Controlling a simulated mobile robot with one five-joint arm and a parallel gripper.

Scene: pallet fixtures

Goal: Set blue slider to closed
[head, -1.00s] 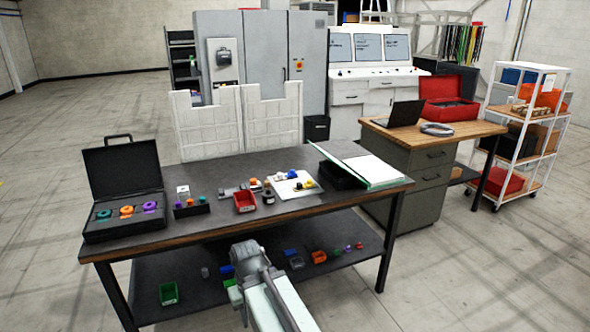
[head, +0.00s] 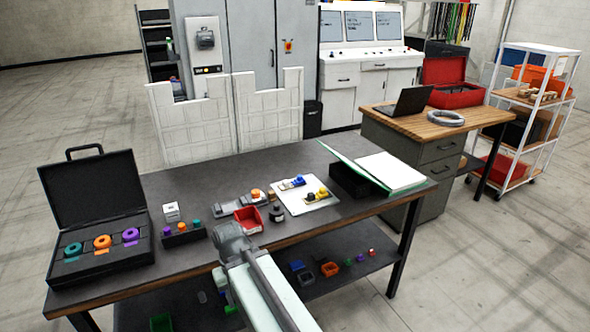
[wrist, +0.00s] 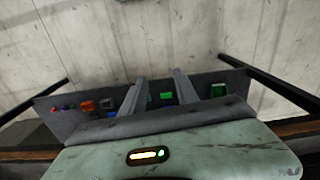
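The blue slider (head: 292,183) appears as a small blue piece on a pale strip, at the back of a white board (head: 292,204) on the table. Its exact setting is too small to tell. A yellow-and-black piece (head: 317,194) sits on the same board. My gripper (head: 230,237) is at the table's front edge, to the left of and nearer than the board, touching nothing that I can see. In the wrist view its two fingers (wrist: 160,88) stand apart with nothing held between them; the lower shelf shows beyond.
A red bin (head: 249,220) and a dark round piece (head: 277,213) stand between my gripper and the board. An open black case (head: 100,205) is at the left. A green-edged folder (head: 395,175) lies to the right of the board. Small bins are on the lower shelf (head: 350,262).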

